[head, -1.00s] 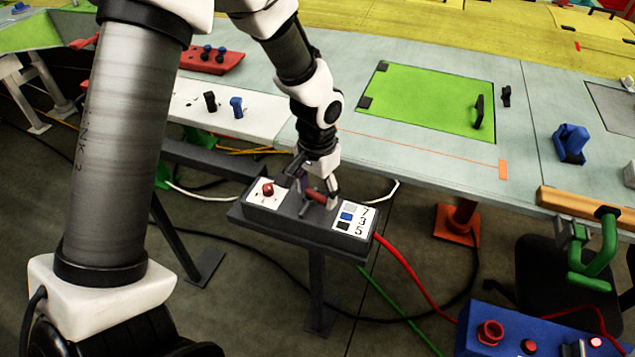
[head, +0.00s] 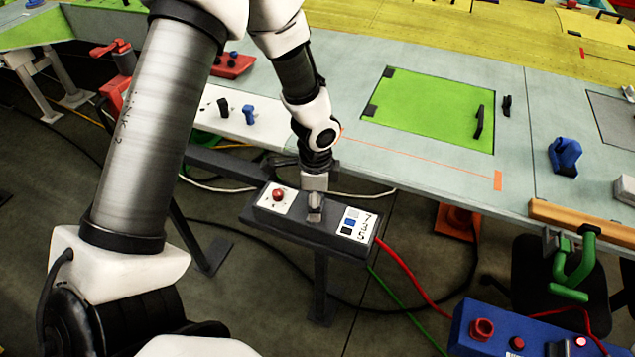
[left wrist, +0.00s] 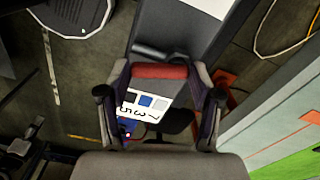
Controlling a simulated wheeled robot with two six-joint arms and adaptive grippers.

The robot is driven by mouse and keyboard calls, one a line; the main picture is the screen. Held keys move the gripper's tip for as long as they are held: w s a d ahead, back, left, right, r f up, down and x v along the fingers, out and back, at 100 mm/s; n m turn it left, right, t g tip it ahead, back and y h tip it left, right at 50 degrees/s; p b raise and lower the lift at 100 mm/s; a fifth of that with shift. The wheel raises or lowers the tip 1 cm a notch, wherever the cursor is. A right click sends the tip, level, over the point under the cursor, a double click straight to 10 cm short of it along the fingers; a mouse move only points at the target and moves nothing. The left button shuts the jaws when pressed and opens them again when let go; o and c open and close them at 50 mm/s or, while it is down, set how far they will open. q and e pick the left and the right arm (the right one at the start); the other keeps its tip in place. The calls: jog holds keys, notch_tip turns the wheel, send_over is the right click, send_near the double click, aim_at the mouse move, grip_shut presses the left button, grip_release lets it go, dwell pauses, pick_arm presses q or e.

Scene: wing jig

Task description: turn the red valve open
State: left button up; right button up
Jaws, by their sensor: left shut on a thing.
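The red valve (left wrist: 158,72) shows in the left wrist view as a red bar lying crosswise between the two fingers of my left gripper (left wrist: 160,88). The gripper is shut on it, with a finger at each end. In the head view my left gripper (head: 315,208) reaches down onto the middle of the dark grey control box (head: 330,238) and hides the valve. My right gripper is in neither view.
The box also carries a red button (head: 278,195) on a white plate and a label (head: 356,224) with coloured squares and numbers. A red hose (head: 410,278) leaves its right end. A blue box (head: 500,330) stands at the lower right. The wing table lies behind.

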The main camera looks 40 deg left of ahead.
pick_arm(q)
jog(key=shift+s+a+m+p, duration=0.15)
jog(key=shift+m+p, duration=0.35)
jog(key=shift+m, duration=0.4)
jog(key=shift+a+m+p, duration=0.1)
jog(key=shift+m+p, duration=0.35)
jog(key=shift+m, duration=0.45)
jog(key=o, duration=1.1)
jog(key=shift+o, duration=0.2)
